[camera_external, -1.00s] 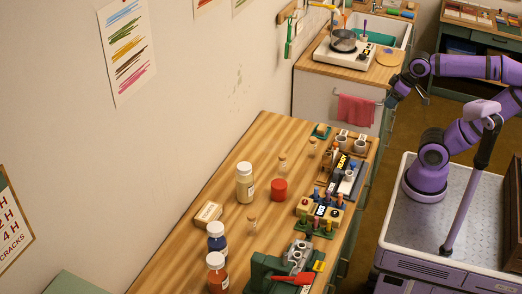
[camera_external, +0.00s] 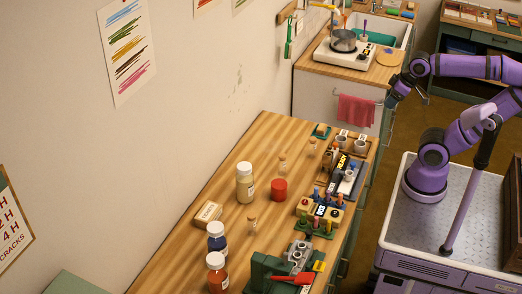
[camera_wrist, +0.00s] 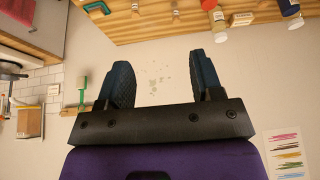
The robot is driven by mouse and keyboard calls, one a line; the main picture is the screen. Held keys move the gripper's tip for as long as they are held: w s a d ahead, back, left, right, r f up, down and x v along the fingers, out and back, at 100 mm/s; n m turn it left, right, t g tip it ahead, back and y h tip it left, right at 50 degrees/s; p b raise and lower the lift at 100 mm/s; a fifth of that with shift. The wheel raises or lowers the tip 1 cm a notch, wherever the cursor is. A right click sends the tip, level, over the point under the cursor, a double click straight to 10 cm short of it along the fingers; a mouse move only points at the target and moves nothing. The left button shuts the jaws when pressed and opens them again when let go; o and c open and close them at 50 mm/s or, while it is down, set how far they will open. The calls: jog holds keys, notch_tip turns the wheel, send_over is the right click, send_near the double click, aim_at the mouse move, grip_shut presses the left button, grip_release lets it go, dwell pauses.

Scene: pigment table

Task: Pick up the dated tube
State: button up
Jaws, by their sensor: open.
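I cannot make out a date on any tube, so I cannot tell which one is the dated tube. Several small tubes stand in a rack (camera_external: 318,228) near the right edge of the wooden table (camera_external: 190,240). A tray marked READY (camera_external: 343,166) lies behind it. My gripper (camera_external: 390,103) is in the air right of the table, beyond its far right corner and near the red towel. In the wrist view my gripper (camera_wrist: 160,80) has its two dark fingers wide apart, with nothing between them.
A white-capped bottle (camera_external: 245,185), a red round thing (camera_external: 279,189), a blue bottle (camera_external: 216,240) and an orange bottle (camera_external: 216,277) stand on the table. A green device with a red lever (camera_external: 290,278) is at the front. A red towel (camera_external: 356,111) hangs beyond the table.

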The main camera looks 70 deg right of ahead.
jog(key=shift+o, duration=0.3)
jog(key=shift+w, duration=0.1)
jog(key=n+g, duration=0.5)
jog(key=n, duration=0.2)
send_over(313, 145)
jog(key=d, duration=0.1)
notch_tip(313, 145, down, 28)
jog(key=shift+d+r, duration=0.1)
jog(key=shift+r, duration=0.05)
jog(key=shift+w+d+f+n, duration=0.15)
jog(key=shift+f+n, duration=0.15)
jog(key=shift+f, duration=0.4)
notch_tip(313, 145, down, 10)
jog(key=shift+d+f, duration=0.1)
jog(key=shift+d, duration=0.05)
